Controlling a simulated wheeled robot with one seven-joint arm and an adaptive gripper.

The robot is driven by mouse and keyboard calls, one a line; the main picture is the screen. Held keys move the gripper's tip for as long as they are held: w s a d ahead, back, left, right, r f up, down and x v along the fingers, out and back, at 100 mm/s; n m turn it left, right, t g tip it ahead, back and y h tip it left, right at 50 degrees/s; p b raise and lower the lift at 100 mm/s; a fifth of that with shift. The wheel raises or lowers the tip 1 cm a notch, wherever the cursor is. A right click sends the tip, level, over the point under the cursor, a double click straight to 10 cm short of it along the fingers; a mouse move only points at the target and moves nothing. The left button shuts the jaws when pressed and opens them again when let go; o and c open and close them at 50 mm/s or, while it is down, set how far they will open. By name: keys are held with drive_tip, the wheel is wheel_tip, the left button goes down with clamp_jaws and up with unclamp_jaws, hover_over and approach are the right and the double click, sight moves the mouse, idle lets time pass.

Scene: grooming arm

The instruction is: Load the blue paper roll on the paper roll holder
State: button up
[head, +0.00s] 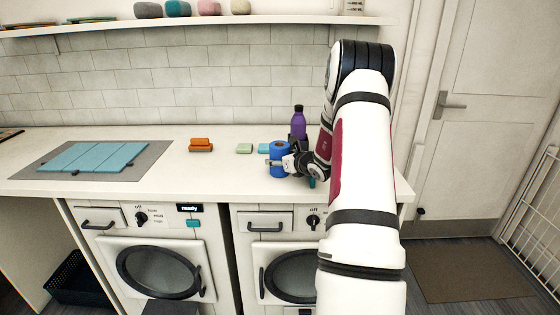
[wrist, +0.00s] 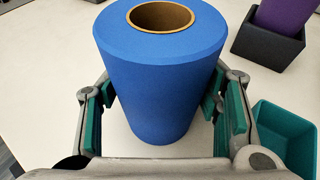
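The blue paper roll (head: 279,150) stands upright on the counter near its front edge, left of my arm. In the wrist view the roll (wrist: 155,80) fills the middle, with its brown hollow core facing up toward the camera. My gripper (head: 281,164) is around the roll, low on its body. In the wrist view the teal-padded fingers of my gripper (wrist: 160,92) lie on either side of it, very near its surface. I cannot tell if the pads press on it. I cannot make out a paper roll holder in either view.
A purple bottle (head: 298,122) in a dark holder (wrist: 266,40) stands behind the roll. A teal open container (wrist: 285,137) is close right of my gripper. A shelf (head: 200,22) hangs above.

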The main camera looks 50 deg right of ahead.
drive_tip(key=shift+r+p, duration=0.9)
drive_tip(key=shift+r, duration=1.6)
drive_tip(key=shift+c, duration=0.4)
